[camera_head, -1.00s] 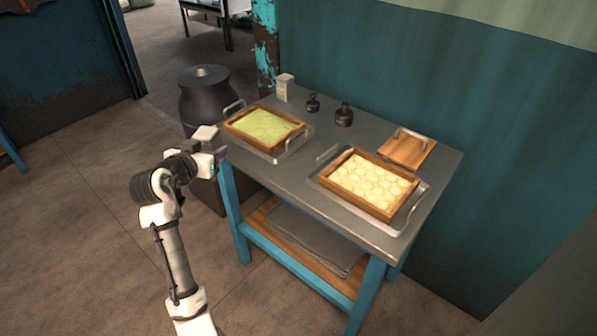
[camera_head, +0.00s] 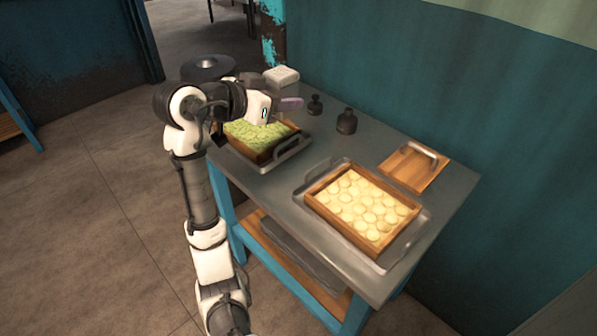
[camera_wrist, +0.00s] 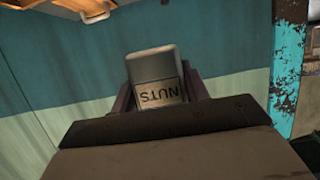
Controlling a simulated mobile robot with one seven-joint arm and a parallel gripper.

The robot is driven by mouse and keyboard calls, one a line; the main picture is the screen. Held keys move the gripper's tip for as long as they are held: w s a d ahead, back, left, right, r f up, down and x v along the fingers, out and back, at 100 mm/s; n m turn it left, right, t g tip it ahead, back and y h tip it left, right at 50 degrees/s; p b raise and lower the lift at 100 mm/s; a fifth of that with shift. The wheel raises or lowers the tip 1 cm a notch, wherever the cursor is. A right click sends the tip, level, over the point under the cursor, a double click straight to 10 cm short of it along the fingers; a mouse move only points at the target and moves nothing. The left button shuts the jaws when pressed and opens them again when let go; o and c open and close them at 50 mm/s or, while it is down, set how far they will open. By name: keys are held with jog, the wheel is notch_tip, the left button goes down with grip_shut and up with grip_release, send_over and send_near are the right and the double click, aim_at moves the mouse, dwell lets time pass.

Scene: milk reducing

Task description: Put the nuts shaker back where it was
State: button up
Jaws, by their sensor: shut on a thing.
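The nuts shaker (camera_wrist: 152,65) is a pale block with a label reading NUTS, upside down in the wrist view. My gripper (camera_wrist: 162,98) is shut on it, with a purple finger on each side. In the head view, the shaker (camera_head: 282,76) shows as a white block, tilted, held above the back left part of the table (camera_head: 262,188). My gripper (camera_head: 272,91) is there beyond the left tray. I cannot tell its exact height over the table. The spot just behind the gripper is hidden.
Two dark bottles (camera_head: 346,121) stand right of my gripper. A wooden tray of green food (camera_head: 262,155) is just below my arm. A tray of pale rounds (camera_head: 306,204) and a handled wooden board (camera_head: 428,182) are farther right. The wall is behind.

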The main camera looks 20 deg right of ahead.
aim_at(286, 181)
jog(key=shift+w+d, duration=0.1)
jog(key=shift+d, duration=0.1)
jog(key=shift+d+f, duration=0.1)
jog(key=shift+f, duration=0.1)
notch_tip(286, 181, down, 20)
jog(key=shift+r+p, duration=0.25)
jog(key=shift+p, duration=0.5)
jog(key=shift+f, duration=0.2)
jog(key=o, duration=1.1)
jog(key=shift+c, duration=0.2)
jog(key=shift+r, duration=0.1)
